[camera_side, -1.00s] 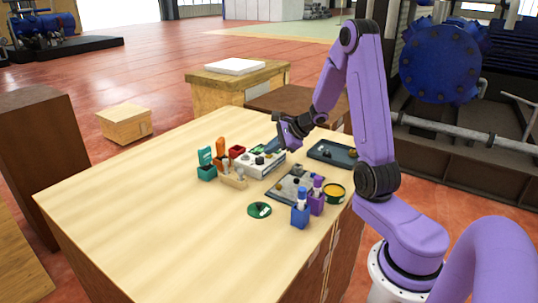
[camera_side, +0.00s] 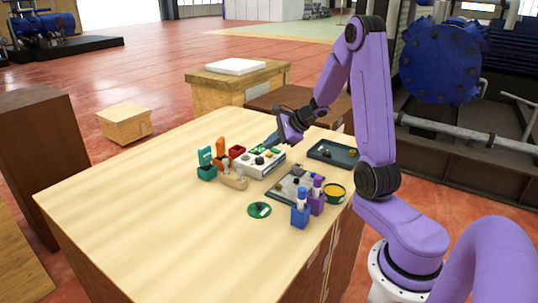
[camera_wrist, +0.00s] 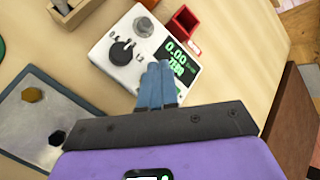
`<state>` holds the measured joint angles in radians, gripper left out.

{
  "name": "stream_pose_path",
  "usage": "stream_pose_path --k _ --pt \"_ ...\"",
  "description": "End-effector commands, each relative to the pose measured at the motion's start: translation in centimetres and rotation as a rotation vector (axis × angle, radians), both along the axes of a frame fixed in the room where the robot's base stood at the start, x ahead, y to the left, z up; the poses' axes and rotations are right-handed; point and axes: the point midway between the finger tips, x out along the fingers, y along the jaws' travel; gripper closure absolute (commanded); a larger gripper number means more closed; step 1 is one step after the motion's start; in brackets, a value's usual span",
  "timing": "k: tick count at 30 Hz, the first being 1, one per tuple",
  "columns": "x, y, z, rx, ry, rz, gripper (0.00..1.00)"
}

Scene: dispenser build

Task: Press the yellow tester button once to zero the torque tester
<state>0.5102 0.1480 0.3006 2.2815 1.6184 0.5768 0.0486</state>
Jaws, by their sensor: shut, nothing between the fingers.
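The torque tester is a white box with a dark knob, a grey round socket and a lit display; it stands on the table in the side view (camera_side: 262,162). It also shows in the wrist view (camera_wrist: 118,48), where its display (camera_wrist: 178,58) reads 0.00 with a green word under it that looks like ZERO. My gripper (camera_side: 269,141) is shut and empty over the tester's far side. In the wrist view its blue-grey fingertips (camera_wrist: 160,66) lie together beside the display. I cannot make out the yellow button; the fingers may hide it. Contact cannot be told.
The table's left is clear.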

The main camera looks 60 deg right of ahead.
Motion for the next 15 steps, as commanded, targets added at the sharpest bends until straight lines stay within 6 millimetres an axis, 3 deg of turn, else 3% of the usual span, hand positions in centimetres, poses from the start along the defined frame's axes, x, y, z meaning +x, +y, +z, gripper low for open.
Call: stream_pose_path --k 15 --pt "0.0 0.0 4.3 -0.004 -0.003 0.001 1.0"
